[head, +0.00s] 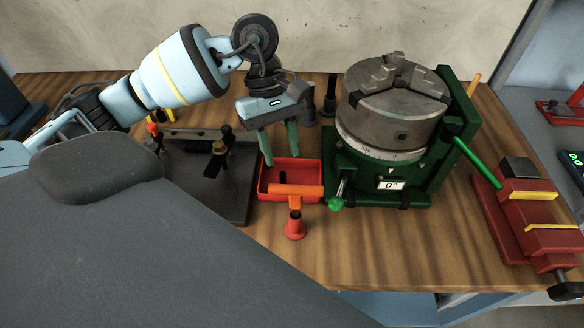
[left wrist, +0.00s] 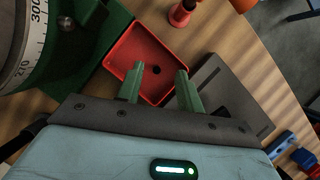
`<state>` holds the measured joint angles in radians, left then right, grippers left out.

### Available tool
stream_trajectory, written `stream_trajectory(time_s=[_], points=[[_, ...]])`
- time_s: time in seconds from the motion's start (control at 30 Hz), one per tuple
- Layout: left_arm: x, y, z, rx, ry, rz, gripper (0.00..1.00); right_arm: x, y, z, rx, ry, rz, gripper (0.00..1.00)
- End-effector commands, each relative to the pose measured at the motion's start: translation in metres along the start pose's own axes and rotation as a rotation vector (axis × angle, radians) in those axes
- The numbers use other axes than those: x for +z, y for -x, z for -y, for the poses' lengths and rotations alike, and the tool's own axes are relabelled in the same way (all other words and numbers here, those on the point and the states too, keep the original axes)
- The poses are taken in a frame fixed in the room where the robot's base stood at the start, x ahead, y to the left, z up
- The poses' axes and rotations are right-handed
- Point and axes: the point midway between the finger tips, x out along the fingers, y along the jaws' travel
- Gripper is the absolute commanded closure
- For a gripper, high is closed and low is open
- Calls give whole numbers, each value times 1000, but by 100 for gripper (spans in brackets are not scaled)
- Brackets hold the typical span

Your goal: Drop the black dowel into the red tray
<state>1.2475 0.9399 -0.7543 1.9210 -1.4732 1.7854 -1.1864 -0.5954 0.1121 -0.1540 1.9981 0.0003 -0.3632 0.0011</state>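The red tray (head: 311,170) sits on the wooden table, left of the green rotary fixture. A small black piece that looks like the black dowel (head: 282,178) is inside the tray. The fingers also show in the left wrist view (left wrist: 160,70). My right gripper is not in view.
A green fixture with a steel chuck (head: 392,105) stands close right of the tray. An orange T-shaped piece on a red base (head: 295,228) stands in front. A dark grey plate (head: 235,190) lies left. A red vise (head: 530,215) is at far right.

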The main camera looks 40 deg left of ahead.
Motion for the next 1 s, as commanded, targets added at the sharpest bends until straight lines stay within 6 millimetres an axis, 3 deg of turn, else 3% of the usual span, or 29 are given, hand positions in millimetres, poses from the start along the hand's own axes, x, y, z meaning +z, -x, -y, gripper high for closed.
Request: stream_trajectory(time_s=[0.27, 0.7, 1.0], points=[[0, 5, 0, 1, 0, 0, 63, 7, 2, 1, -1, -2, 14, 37], [0, 67, -1, 2, 0, 0, 63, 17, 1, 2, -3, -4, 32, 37], [0, 78, 0, 0, 0, 0, 63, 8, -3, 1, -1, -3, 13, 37]])
